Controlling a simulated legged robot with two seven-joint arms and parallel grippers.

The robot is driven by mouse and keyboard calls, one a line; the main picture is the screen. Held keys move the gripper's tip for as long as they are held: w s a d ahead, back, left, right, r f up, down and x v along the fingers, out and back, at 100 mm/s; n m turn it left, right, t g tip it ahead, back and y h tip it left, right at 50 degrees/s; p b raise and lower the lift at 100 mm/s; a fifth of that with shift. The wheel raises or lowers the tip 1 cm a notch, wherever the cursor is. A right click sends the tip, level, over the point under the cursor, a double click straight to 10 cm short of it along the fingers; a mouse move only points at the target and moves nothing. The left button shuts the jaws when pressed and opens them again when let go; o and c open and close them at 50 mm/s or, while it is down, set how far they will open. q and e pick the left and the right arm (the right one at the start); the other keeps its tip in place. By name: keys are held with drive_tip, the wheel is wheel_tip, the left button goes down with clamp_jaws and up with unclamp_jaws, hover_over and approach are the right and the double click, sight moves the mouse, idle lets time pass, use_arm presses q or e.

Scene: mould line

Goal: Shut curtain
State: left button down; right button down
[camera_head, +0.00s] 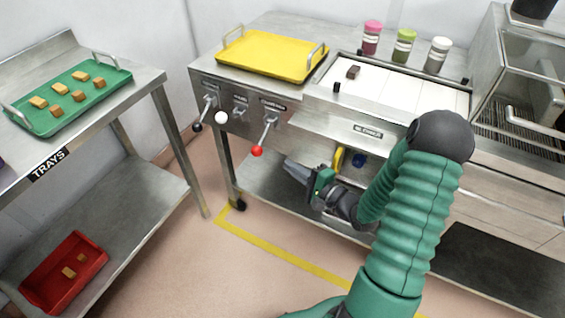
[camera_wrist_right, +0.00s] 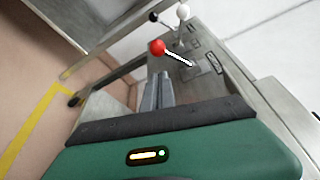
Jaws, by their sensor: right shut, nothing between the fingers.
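Three levers stick out from the steel front panel (camera_head: 238,118) of the machine. They have a black knob (camera_head: 197,127), a white knob (camera_head: 221,117) and a red knob (camera_head: 256,151). The red-knobbed lever slants down and out from the right plate; the small labels are too small to read surely. My right gripper (camera_head: 290,167) is shut and empty, below and right of the red knob, apart from it. In the right wrist view the shut fingers (camera_wrist_right: 157,90) point toward the red knob (camera_wrist_right: 157,47), with a gap between. I make out no curtain for certain. My left gripper is out of view.
A yellow tray (camera_head: 270,54) lies on the machine top, beside a white slatted bed (camera_head: 400,90). A tray table (camera_head: 150,85) stands left, with open floor between.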

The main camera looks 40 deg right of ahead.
sight(263, 138)
drive_tip(key=w+f+b, duration=0.1)
drive_tip(key=w+b, duration=0.1)
drive_tip(key=w, duration=0.6)
drive_tip(key=shift+w+a, duration=0.3)
drive_tip(key=shift+w, duration=0.1)
drive_tip(key=shift+d, duration=0.1)
